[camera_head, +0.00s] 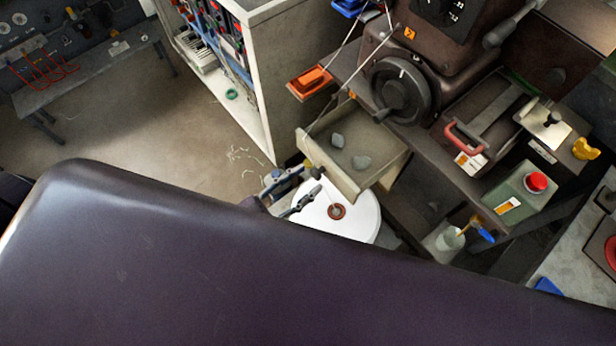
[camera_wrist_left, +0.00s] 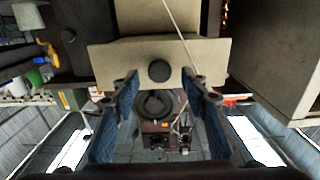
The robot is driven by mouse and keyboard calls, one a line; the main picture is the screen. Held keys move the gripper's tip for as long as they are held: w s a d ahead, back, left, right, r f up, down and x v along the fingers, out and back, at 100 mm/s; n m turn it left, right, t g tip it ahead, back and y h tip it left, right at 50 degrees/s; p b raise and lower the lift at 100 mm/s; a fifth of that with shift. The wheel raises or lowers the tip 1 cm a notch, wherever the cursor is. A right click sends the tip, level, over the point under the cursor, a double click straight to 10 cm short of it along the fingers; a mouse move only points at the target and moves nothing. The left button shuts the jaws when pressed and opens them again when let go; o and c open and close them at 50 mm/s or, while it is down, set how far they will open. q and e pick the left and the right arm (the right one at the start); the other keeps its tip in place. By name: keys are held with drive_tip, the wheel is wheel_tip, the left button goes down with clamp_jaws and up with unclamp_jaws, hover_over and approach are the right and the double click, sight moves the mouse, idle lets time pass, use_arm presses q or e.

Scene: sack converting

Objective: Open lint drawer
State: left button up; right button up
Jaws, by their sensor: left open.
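The lint drawer (camera_head: 372,182) is a cream box standing out from under the dark machine, with its inside showing. In the left wrist view, the drawer front (camera_wrist_left: 106,62) spans the top middle, and the knob (camera_wrist_left: 159,70) sits between the open fingertips (camera_wrist_left: 160,77). I cannot tell whether a finger touches it. My right gripper is not in view.
A white round lid (camera_head: 355,219) is below the drawer. A pale cabinet (camera_head: 262,85) stands to the left. A handwheel (camera_head: 400,90) is above the drawer, and a green canister (camera_head: 520,192) is to the right. My own dark arm covers the lower part of the head view.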

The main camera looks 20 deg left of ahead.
use_arm(q)
drive_tip(key=v, duration=1)
drive_tip(key=shift+s, duration=0.2)
drive_tip(key=shift+a, duration=0.15)
drive_tip(key=s+a+f+n+g+y, duration=0.2)
drive_tip(key=a+f+g+y, duration=0.15)
drive_tip(key=f, duration=0.95)
drive_tip(key=s+a+f+n+g+y, duration=0.1)
drive_tip(key=s+a+f+g+y, duration=0.2)
drive_tip(key=f, duration=1.1)
drive_tip(key=s+f+n+g+y, duration=0.1)
drive_tip(key=s+f+g+y, duration=0.2)
drive_tip(key=s+f+g, duration=0.4)
drive_tip(key=s+f, duration=0.5)
drive_tip(key=s, duration=0.4)
drive_tip(key=shift+s+d, duration=0.2)
drive_tip(key=shift+s, duration=0.05)
